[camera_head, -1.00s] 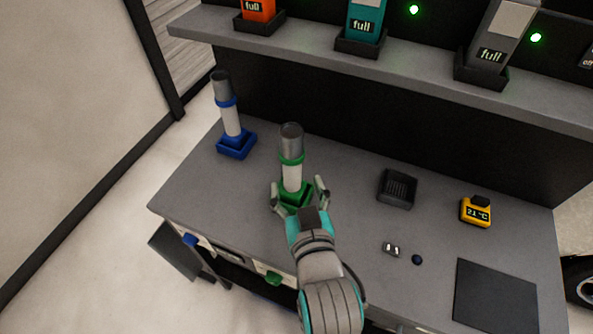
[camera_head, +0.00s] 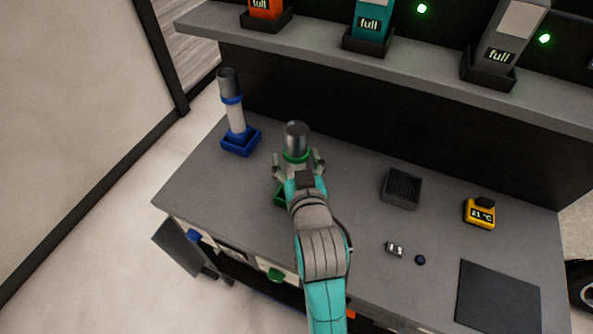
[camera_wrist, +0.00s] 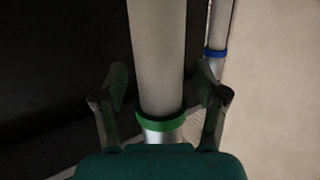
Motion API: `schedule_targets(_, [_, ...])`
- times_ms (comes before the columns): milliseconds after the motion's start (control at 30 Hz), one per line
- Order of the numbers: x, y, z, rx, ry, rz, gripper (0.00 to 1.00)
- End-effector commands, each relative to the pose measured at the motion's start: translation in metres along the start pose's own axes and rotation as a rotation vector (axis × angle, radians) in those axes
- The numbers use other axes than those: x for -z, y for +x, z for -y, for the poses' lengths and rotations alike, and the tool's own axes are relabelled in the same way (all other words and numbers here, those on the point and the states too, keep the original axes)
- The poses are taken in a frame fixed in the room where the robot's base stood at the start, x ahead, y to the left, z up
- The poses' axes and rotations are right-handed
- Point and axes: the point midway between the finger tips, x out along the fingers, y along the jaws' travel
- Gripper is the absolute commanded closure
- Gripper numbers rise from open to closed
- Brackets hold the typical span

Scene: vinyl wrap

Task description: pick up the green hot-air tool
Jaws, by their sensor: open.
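The green hot-air tool (camera_head: 296,138) stands upright in its green holder (camera_head: 279,197) on the grey workbench. It has a silver top, a green ring and a white body, and its lower part is mostly hidden behind my gripper (camera_head: 298,165). My gripper is open, with one finger on each side of the tool just below the green ring. In the wrist view the tool (camera_wrist: 158,60) runs between the two spread fingers of my gripper (camera_wrist: 160,98), with a visible gap at each finger.
A blue-ringed tool (camera_head: 234,115) stands in a blue holder (camera_head: 240,143) to the left. A black tray (camera_head: 401,188), a yellow thermometer (camera_head: 480,213), small parts (camera_head: 395,249) and a dark mat (camera_head: 498,295) lie to the right. A shelf (camera_head: 420,62) with bottles runs behind.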

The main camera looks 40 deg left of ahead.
Motion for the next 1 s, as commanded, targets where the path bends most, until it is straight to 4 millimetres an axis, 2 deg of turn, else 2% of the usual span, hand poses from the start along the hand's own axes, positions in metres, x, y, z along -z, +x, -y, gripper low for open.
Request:
schedule_targets(33, [0.0, 0.0, 0.0, 0.0, 0.0, 0.0, 0.28])
schedule_targets(300, [0.0, 0.0, 0.0, 0.0, 0.0, 0.0, 0.95])
schedule_targets(333, [0.0, 0.0, 0.0, 0.0, 0.0, 0.0, 1.0])
schedule_targets(733, [0.006, -0.001, 0.0, 0.0, 0.0, -0.005, 1.0])
schedule_targets(867, [0.022, -0.004, 0.0, 0.0, 0.0, -0.008, 1.0])
schedule_targets(1000, [0.047, -0.009, 0.0, 0.0, 0.0, -0.01, 1.0])
